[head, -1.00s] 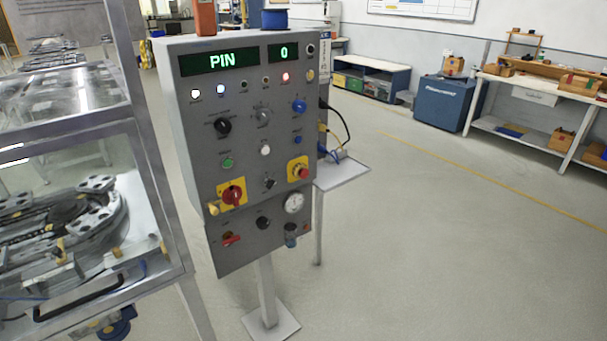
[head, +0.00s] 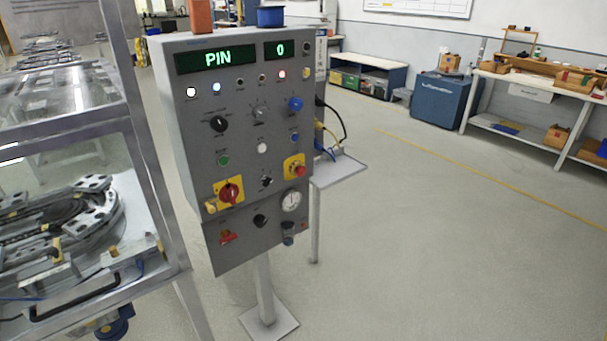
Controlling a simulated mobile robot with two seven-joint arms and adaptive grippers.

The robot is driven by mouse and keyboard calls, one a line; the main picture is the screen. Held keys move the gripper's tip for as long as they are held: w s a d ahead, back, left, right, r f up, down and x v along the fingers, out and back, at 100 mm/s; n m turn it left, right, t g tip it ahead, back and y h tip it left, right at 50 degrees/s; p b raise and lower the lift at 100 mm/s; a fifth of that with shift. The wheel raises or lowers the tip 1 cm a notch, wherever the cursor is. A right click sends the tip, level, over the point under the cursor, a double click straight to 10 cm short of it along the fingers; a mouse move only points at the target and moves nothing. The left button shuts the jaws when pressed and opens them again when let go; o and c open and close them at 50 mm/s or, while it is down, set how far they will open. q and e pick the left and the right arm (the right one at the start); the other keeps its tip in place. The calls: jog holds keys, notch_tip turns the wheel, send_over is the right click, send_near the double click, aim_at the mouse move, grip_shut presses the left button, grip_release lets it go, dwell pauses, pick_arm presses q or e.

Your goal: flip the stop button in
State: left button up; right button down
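The grey control panel (head: 240,190) stands on a post in the middle of the head view, its face turned toward me. Its displays read "PIN" and "0". A red mushroom button on a yellow plate (head: 299,170), which looks like the stop button, sits at the panel's right side below the middle; whether it is in or out is too small to tell. A red rotary switch on a yellow plate (head: 229,191) sits lower left. Neither of my grippers is in view.
A glass-walled machine frame (head: 150,150) stands close on the left, with a ring track inside. A small shelf (head: 338,172) juts out at the panel's right. A workbench (head: 540,90) and a blue cabinet (head: 440,102) stand at the back right. The floor at right is clear.

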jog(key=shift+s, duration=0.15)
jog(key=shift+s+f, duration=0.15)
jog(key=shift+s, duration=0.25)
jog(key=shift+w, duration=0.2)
